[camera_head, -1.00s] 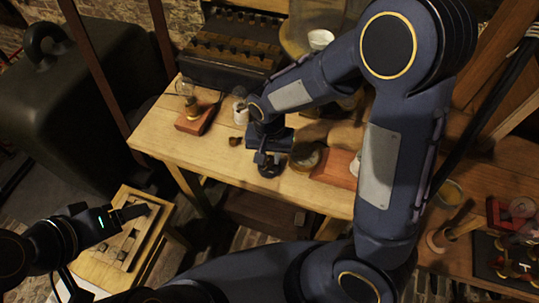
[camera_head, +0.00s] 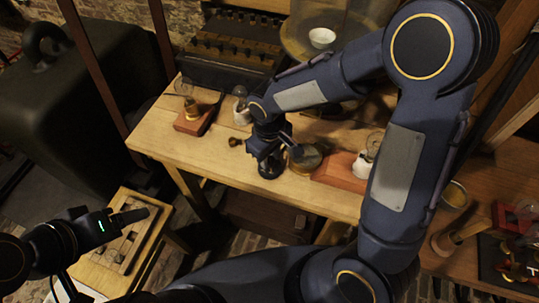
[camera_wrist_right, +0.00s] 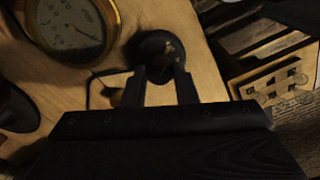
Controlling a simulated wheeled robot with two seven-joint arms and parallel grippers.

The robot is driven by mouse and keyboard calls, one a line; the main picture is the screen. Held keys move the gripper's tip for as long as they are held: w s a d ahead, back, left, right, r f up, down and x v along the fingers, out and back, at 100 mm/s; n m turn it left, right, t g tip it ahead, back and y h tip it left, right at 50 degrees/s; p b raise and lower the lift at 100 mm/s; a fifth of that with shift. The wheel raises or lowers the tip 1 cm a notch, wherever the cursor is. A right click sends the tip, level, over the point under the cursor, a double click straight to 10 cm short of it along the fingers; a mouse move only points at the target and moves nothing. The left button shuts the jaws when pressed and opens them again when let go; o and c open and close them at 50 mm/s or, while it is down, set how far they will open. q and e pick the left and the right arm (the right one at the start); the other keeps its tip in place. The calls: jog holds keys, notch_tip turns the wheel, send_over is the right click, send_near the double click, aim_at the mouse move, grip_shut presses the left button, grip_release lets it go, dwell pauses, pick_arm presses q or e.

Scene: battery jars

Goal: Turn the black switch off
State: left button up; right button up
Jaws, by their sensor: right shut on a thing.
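The black switch (camera_head: 270,171) sits on the wooden table near its front edge. In the right wrist view its round dark base (camera_wrist_right: 156,43) shows just beyond the fingertips. My right gripper (camera_head: 268,160) is over the switch. In the right wrist view the fingers (camera_wrist_right: 163,76) point at the switch and are shut on a part of it. The lever is too dark to make out, so I cannot tell its position. My left gripper (camera_head: 130,216) is away at lower left, over a small wooden stand, and its finger gap is not clear.
A brass gauge (camera_head: 306,158) stands close right of the switch, and it also shows in the right wrist view (camera_wrist_right: 70,25). A lamp on a red-brown block (camera_head: 197,118) stands at left. A small dark brass piece (camera_head: 235,142) lies nearby. The table's front left is clear.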

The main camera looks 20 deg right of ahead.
jog(key=shift+n, duration=1.2)
jog(key=o, duration=1)
notch_tip(320, 180, up, 8)
jog(key=shift+f, duration=0.1)
